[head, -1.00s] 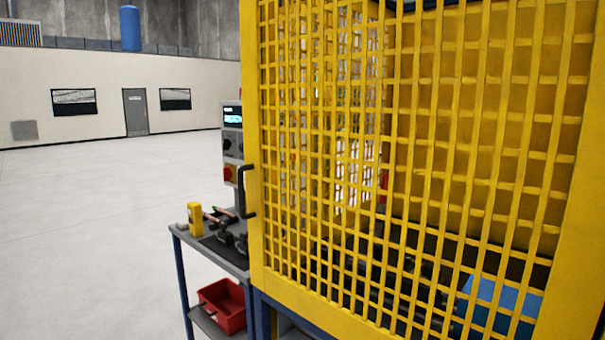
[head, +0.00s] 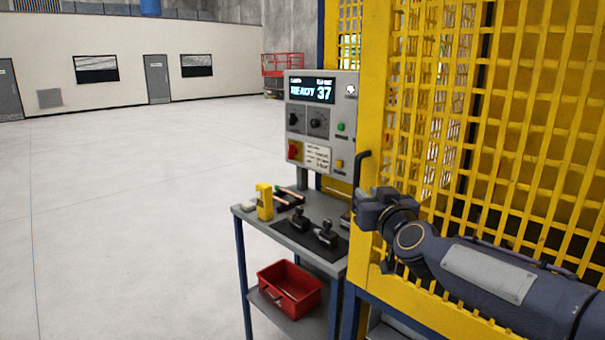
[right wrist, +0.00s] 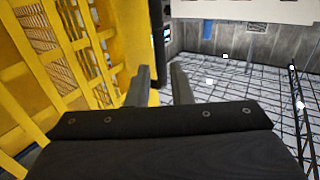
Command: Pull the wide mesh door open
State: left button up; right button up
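The wide yellow mesh door (head: 372,120) fills the right side of the head view and the left of the right wrist view (right wrist: 60,70). A black bar handle (head: 360,167) stands on its left upright; its lower part is hidden by my right gripper. My right gripper (head: 362,205) is at the handle's lower end. In the right wrist view, the gripper's fingers (right wrist: 159,82) are apart, with a clear gap between them. I cannot tell whether the handle lies in that gap or touches the fingers. I cannot tell whether the door is ajar. My left gripper is not in view.
A control panel (head: 322,118) stands left of the door. Below it is a cart (head: 262,222) with a yellow device (head: 264,202), black joysticks (head: 326,234) and a red bin (head: 290,288) on its lower shelf. The floor (head: 130,220) to the left is clear.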

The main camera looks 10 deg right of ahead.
aim_at(358, 182)
jog(key=shift+w+a+r+p, duration=0.1)
jog(key=shift+w+p, duration=0.1)
jog(key=shift+w, duration=1.15)
jog(key=shift+w+a+f+p, duration=0.1)
jog(key=shift+w+a+p, duration=0.05)
jog(key=shift+w, duration=1.25)
jog(key=shift+w+a+r+p, duration=0.1)
jog(key=shift+w+p, duration=0.1)
jog(key=shift+w, duration=1.15)
grip_shut()
